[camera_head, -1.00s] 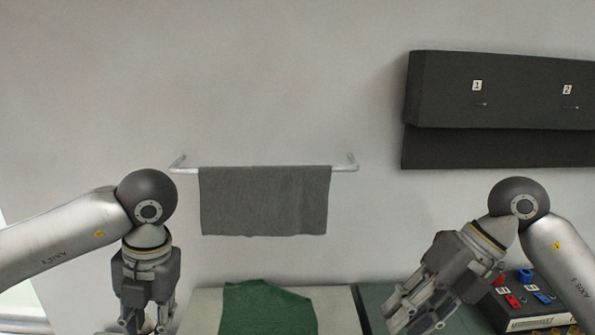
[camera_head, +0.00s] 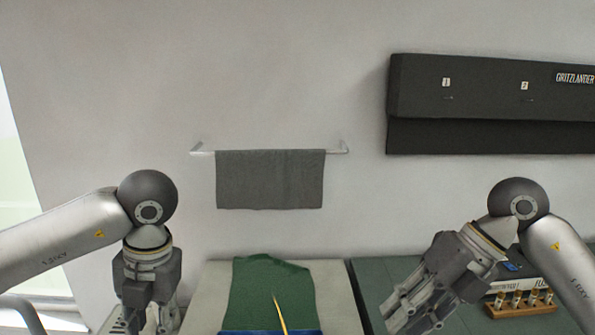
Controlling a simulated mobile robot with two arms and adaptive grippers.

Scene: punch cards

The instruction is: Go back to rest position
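My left gripper (camera_head: 148,320) hangs pointing down at the lower left, its fingers spread with a gap between them. It is left of the green cloth and appears empty. My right gripper (camera_head: 410,314) slants down to the left at the lower right, above the dark green surface (camera_head: 372,290). Its fingers look apart with nothing visible between them. The lowest parts of the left gripper lie near the picture's bottom edge.
A green cloth (camera_head: 255,295) with a yellow stick (camera_head: 279,312) lies on a pale tabletop (camera_head: 335,300). A wooden rack (camera_head: 520,308) stands by my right arm. A grey towel (camera_head: 270,180) hangs on a wall rail; a black wall box (camera_head: 470,100) is upper right.

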